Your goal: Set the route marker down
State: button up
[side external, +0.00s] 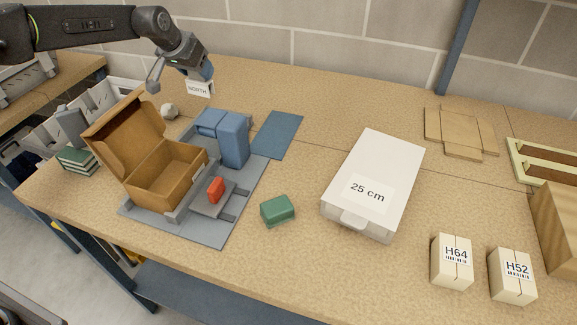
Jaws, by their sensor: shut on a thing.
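The route marker (198,90), a small white block lettered NORTH, is at the back left of the bench. My gripper (203,74) is shut on it from above and holds it upright, its lettered face toward the camera. The marker appears to be just above the bench top near the back wall; whether its lower edge touches cannot be told. A flat blue mat (278,133) lies bare to the right and nearer the camera.
An open cardboard box (165,184) stands on a grey fixture with blue blocks (233,139) and a red piece (216,189). A green block (277,211), a white 25 cm box (388,160) and cartons H64 (451,262) and H52 (513,275) stand rightward. The back centre is clear.

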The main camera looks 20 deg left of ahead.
jog(key=s+d+m+h, duration=0.15)
jog(key=s+d, duration=0.25)
jog(key=d, duration=0.9)
jog(key=s+d+m+h, duration=0.15)
jog(key=s+d, duration=0.25)
jog(key=d, duration=0.9)
jog(key=shift+m+y, duration=0.3)
jog(key=shift+y, duration=0.1)
jog(key=shift+s+d+f, duration=0.1)
jog(key=shift+d+f, duration=0.05)
jog(key=shift+f, duration=2.15)
jog(key=shift+s+d+f, duration=0.1)
jog(key=shift+f, duration=2.2)
jog(key=shift+f, duration=0.4)
jog(key=o, duration=1)
jog(key=shift+o, duration=0.2)
